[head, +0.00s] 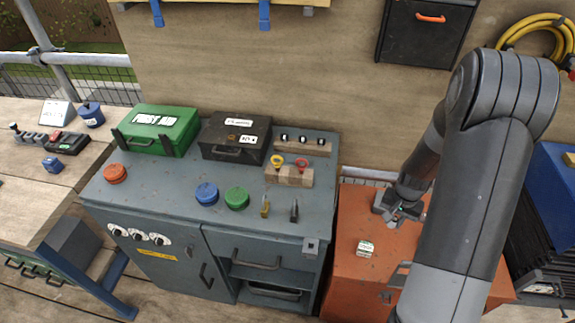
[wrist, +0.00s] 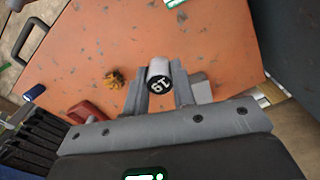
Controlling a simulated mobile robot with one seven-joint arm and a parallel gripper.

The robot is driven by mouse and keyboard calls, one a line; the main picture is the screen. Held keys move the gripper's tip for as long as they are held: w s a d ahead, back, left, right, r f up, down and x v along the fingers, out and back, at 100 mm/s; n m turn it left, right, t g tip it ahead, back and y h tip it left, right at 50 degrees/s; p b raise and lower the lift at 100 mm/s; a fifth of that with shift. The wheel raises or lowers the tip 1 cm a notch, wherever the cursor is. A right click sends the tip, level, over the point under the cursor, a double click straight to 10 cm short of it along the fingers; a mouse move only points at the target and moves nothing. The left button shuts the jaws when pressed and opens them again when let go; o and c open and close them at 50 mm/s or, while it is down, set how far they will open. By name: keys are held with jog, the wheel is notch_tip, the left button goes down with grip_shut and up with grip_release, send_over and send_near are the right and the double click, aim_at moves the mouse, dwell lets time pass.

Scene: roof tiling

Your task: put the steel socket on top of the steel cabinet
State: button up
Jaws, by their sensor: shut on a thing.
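The steel socket (wrist: 158,70) is a short silver cylinder with a black end marked 19, in the wrist view. My gripper (wrist: 159,88) is shut on it, one finger on each side. In the head view my gripper (head: 399,211) is over the orange cabinet (head: 348,225), and the socket cannot be made out there. I cannot tell how far the socket is above the orange top. The steel cabinet (head: 150,200), grey-blue with a worn top, stands left of the orange one, apart from my gripper.
On the steel cabinet are a green first aid box (head: 160,130), a black case (head: 235,138), red, blue and green round pieces, a wooden block with rings (head: 289,175) and two small upright items. A small white box (head: 366,248) lies on the orange cabinet.

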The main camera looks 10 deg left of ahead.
notch_tip(320, 180, up, 26)
jog(key=w+a+n, duration=0.3)
jog(key=w+a, duration=0.1)
jog(key=a, duration=0.4)
jog(key=w+a+n, duration=0.3)
jog(key=a, duration=0.6)
jog(key=n, duration=1.2)
send_over(191, 184)
notch_tip(191, 184, down, 12)
jog(key=shift+w+d, duration=0.1)
jog(key=shift+d, duration=0.05)
jog(key=shift+a+f, duration=0.3)
jog(key=shift+f, duration=0.05)
notch_tip(191, 184, down, 4)
jog(key=shift+r, duration=0.15)
